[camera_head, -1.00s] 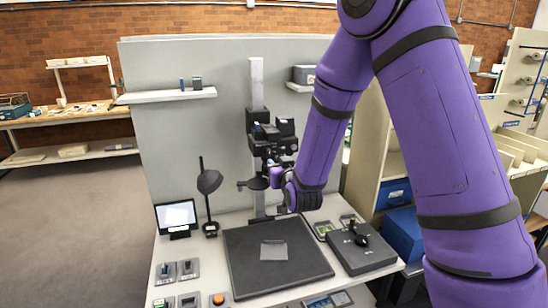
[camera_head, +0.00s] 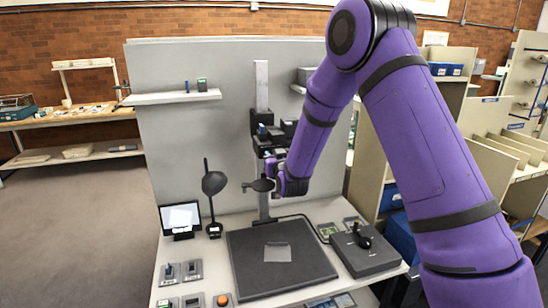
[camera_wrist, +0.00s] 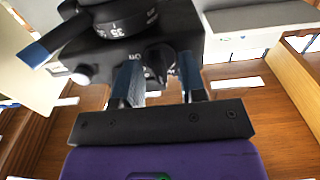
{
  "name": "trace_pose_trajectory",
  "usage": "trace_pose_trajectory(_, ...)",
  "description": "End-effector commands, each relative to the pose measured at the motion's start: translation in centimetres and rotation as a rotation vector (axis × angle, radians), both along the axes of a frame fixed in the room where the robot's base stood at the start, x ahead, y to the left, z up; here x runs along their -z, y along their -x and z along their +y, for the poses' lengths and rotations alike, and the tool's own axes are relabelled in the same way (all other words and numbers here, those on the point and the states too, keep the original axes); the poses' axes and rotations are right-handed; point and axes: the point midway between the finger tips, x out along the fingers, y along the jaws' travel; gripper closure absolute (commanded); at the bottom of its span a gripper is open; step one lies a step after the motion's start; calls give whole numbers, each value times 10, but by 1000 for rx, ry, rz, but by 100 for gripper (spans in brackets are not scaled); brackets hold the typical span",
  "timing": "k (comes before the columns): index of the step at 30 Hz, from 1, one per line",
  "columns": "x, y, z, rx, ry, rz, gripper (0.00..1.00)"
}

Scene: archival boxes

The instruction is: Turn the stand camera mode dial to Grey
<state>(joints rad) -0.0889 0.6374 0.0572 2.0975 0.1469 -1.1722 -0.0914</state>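The stand camera (camera_head: 270,137) is a dark body on a pale upright column above the copy table. In the wrist view, its black underside (camera_wrist: 110,45) fills the top, with a numbered ring (camera_wrist: 118,28) at upper left. A small dark dial (camera_wrist: 158,60) with white lettering beside it sits under the body. My gripper (camera_wrist: 160,78) is just below, its two blue-grey fingers apart, one on each side of the dial. I cannot tell whether they touch it. In the head view, my gripper (camera_head: 271,168) is small and partly hidden against the camera.
A monitor (camera_head: 180,219) and a desk lamp (camera_head: 214,185) stand at the table's left. A dark base mat (camera_head: 310,262) carries a grey sheet (camera_head: 277,252). A joystick box (camera_head: 368,258) sits at right. A shelf (camera_head: 172,97) hangs on the panel.

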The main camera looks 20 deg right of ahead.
Motion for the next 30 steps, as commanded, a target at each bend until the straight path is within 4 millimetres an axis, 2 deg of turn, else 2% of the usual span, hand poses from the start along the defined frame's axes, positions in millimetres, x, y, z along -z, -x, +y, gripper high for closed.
trace_pose_trajectory(10, 0, -5, 0, 0, 0, 0, 62)
trace_pose_trajectory(11, 0, -5, 0, 0, 0, 0, 64)
trace_pose_trajectory(14, 0, -5, 0, 0, 0, 0, 87)
trace_pose_trajectory(15, 0, -5, 0, 0, 0, 0, 91)
trace_pose_trajectory(23, 0, -4, 0, 0, -19, 0, 91)
trace_pose_trajectory(30, 0, -4, -1, 0, -128, 1, 91)
